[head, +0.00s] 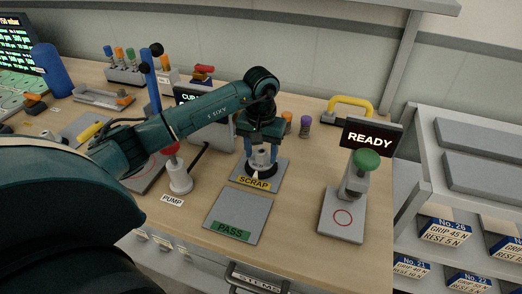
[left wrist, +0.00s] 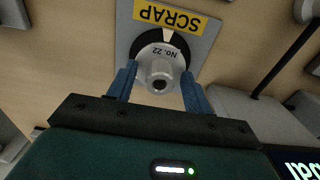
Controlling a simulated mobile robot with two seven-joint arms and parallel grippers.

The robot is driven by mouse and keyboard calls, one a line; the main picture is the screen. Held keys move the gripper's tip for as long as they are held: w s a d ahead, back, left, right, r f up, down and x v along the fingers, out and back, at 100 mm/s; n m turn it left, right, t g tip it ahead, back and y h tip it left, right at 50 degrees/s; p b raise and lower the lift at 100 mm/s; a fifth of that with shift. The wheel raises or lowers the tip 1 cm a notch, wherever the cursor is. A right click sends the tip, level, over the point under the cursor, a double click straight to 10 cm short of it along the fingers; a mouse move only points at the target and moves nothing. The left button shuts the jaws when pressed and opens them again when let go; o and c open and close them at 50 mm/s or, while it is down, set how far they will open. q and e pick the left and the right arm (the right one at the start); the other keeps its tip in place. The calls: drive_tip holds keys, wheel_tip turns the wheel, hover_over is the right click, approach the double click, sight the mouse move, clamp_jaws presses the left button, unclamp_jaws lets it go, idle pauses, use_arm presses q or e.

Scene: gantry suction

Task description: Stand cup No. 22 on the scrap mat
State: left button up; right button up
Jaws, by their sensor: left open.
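Cup No. 22 (head: 261,158) is a small grey-white piece with a black ring at its base. It stands upright on the grey scrap mat (head: 283,171), which has a yellow SCRAP label. In the left wrist view the cup (left wrist: 161,69) shows its No. 22 marking, and the mat (left wrist: 206,31) lies beneath it. My left gripper (left wrist: 158,73) is open, with one blue finger on each side of the cup's stem. Small gaps seem to show between the fingers and the cup. In the head view the gripper (head: 261,148) is over the mat. My right gripper is not in view.
The PASS mat (head: 243,207) lies in front of the scrap mat. The pump post (head: 179,178) stands to the left, and a green-knobbed stand (head: 350,195) with a READY screen (head: 371,139) to the right. A shelf (head: 460,130) stands beyond the table's right edge.

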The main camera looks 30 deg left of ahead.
use_arm(q)
drive_tip(key=shift+r, duration=0.55)
wheel_tip(320, 180, up, 11)
drive_tip(key=b, duration=0.1)
drive_tip(key=shift+r, duration=0.15)
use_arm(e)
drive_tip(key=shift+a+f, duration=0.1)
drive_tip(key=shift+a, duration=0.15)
